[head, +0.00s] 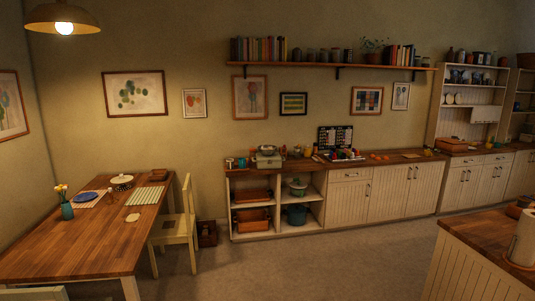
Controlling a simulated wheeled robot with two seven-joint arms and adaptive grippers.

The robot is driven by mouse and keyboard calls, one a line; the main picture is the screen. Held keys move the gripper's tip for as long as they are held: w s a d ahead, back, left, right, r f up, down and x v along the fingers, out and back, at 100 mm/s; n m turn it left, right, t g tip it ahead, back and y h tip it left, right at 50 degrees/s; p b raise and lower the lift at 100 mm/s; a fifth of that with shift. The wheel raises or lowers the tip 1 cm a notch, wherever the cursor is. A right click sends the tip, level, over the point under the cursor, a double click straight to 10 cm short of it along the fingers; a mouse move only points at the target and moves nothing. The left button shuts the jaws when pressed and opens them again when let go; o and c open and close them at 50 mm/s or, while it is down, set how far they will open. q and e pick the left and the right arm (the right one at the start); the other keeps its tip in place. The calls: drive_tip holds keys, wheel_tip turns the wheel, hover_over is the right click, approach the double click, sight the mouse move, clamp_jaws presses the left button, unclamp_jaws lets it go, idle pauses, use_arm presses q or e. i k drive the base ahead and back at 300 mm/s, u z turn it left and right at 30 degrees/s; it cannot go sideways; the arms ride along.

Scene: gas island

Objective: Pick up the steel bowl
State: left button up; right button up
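A grey, metallic-looking bowl (267,148) sits on top of a pale boxy thing (268,159), perhaps a kitchen scale, at the left end of the wooden counter (360,164) along the far wall. It is small and far off, so I cannot be sure that it is the steel bowl. Neither of my grippers is in view.
A dining table (85,245) stands at the left with a cream chair (180,232) at its right side. A wood-topped island (490,240) with a paper roll (524,240) is at the lower right. Open carpeted floor (330,268) lies between them, up to the counter.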

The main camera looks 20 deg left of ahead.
sight(267, 151)
drive_tip(key=u, duration=0.35)
drive_tip(key=i, duration=1.85)
drive_tip(key=u, duration=0.6)
drive_tip(key=i, duration=3.9)
drive_tip(key=z, duration=0.4)
drive_tip(key=i, duration=1.65)
drive_tip(key=z, duration=0.3)
